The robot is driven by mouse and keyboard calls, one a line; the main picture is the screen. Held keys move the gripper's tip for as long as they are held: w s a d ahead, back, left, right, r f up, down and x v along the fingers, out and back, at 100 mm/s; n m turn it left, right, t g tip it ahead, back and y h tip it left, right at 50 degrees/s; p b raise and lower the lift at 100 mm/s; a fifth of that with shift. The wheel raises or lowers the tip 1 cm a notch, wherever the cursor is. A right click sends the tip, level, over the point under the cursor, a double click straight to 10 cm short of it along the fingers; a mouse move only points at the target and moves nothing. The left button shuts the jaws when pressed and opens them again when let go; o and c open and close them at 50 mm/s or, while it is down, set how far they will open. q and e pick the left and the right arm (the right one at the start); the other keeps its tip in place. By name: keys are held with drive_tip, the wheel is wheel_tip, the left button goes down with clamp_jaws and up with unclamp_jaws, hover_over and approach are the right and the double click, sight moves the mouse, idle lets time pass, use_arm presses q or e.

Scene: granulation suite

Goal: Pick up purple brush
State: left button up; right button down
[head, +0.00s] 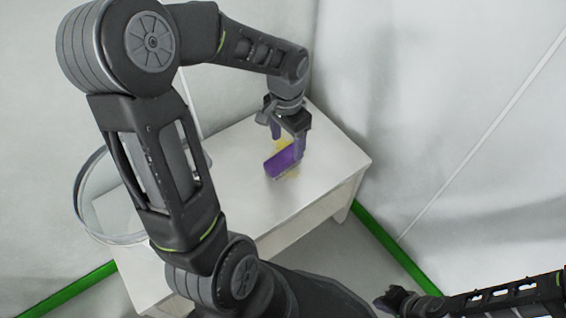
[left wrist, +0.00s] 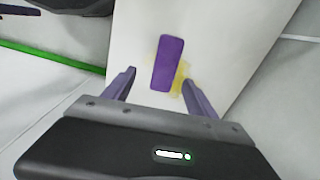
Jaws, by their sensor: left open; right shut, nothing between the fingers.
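The purple brush (head: 283,161) lies on the white table (head: 245,201), with yellow showing along its edges. It also shows in the left wrist view (left wrist: 167,63), ahead of my left gripper and between the lines of its fingers. My left gripper (head: 288,142) points down above the brush in the head view, with one finger partly in front of it. Its two fingers are apart and empty in the left wrist view (left wrist: 158,84). I cannot tell whether a finger touches the brush. My right gripper (head: 386,303) is at the bottom right, away from the table, shut and small in view.
A round clear-walled vessel with a metal rim (head: 80,200) is at the table's left, partly hidden by my left arm. Pale walls stand close behind and to the right, with a green strip (head: 395,249) along the floor. The table top right of the brush is clear.

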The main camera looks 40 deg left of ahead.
sight(283, 156)
use_arm(q)
drive_tip(key=shift+a+r, duration=0.15)
drive_tip(key=shift+a, duration=0.35)
drive_tip(key=shift+s+r, duration=0.1)
drive_tip(key=shift+r, duration=0.05)
drive_tip(key=shift+f+b, duration=0.35)
drive_tip(key=shift+f, duration=1)
use_arm(e)
drive_tip(key=shift+w+d+f, duration=0.1)
drive_tip(key=shift+w+f, duration=0.1)
drive_tip(key=shift+f, duration=0.4)
use_arm(q)
wheel_tip(283, 156, down, 5)
drive_tip(key=shift+s+f+b, duration=0.1)
drive_tip(key=shift+b, duration=1.15)
use_arm(e)
drive_tip(key=shift+w+d+f, duration=0.15)
drive_tip(key=shift+f, duration=0.45)
drive_tip(key=shift+w+d+f, duration=0.15)
drive_tip(key=shift+f, duration=0.45)
use_arm(q)
drive_tip(key=shift+c, duration=0.5)
clamp_jaws()
